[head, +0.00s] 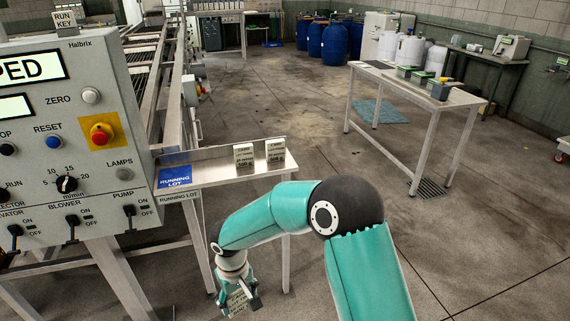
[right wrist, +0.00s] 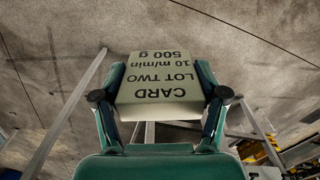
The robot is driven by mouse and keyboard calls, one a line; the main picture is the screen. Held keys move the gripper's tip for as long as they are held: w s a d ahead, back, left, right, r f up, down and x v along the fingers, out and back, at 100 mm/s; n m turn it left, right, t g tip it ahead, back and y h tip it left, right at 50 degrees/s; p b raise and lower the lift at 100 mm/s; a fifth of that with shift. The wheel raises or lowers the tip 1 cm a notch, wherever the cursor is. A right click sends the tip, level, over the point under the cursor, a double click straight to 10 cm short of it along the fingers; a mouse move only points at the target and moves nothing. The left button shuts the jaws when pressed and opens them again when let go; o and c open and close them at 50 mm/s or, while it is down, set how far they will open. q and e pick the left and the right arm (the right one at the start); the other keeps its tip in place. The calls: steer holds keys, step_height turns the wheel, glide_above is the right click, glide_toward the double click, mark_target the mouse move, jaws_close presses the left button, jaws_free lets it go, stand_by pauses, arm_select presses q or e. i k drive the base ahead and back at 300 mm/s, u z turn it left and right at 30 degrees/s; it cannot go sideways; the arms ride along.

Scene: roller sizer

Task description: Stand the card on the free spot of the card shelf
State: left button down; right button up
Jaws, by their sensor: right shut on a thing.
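My right gripper (head: 239,299) is shut on a pale card (head: 238,305). In the right wrist view the card (right wrist: 160,80) is gripped by its two sides, and its print, upside down there, reads "CARD LOT TWO 10 m/min 500 g". The card shelf (head: 216,172) is beside the control panel. Two pale cards stand upright on it, a left one (head: 244,155) and a right one (head: 275,151). A blue "RUNNING LOT" patch (head: 175,180) at its left end is bare. The gripper and card appear low in the picture, below the shelf's front edge. My left gripper is not in view.
The control panel (head: 70,115) with knobs and a red button stands close on the left of the shelf. Shelf legs (head: 286,245) rise near my right arm. A side table (head: 415,88) with small items stands at the right. Open concrete floor lies between.

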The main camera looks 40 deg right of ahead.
mark_target(213, 169)
steer(key=z, duration=0.25)
steer(key=i, duration=0.85)
steer(key=z, duration=0.05)
